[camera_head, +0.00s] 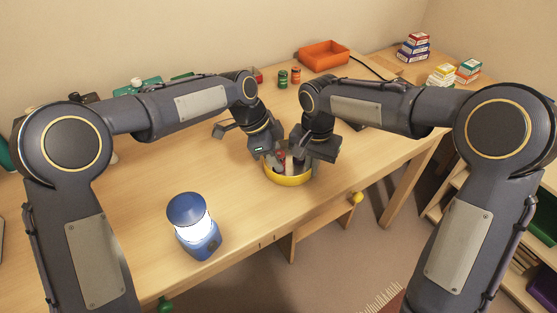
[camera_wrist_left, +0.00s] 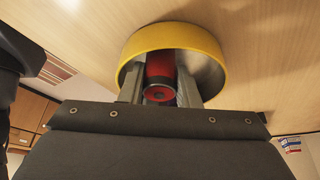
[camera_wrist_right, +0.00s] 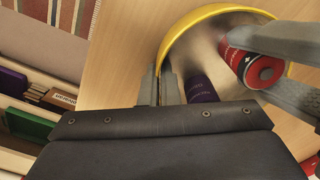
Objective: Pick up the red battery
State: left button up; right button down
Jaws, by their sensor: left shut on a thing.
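The red battery (camera_wrist_left: 159,78) is between the two fingers of my left gripper (camera_wrist_left: 160,90), which is shut on it. It also shows in the right wrist view (camera_wrist_right: 240,60), at the right side of the yellow bowl (camera_wrist_right: 222,10), with a left finger across it. The battery is at the bowl's opening; whether it touches the bowl is hard to tell.
A lit blue lantern (camera_head: 195,230) stands on the desk at front left. Stacked boxes (camera_head: 413,46) stand at the back right. The bowl sits near the desk's front edge.

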pick_arm(q)
notch_tip(320, 180, up, 10)
jog(key=shift+r, duration=0.1)
dwell(0.4)
pick_arm(e)
jog(key=c, duration=1.6)
grip_release()
notch_tip(320, 180, up, 12)
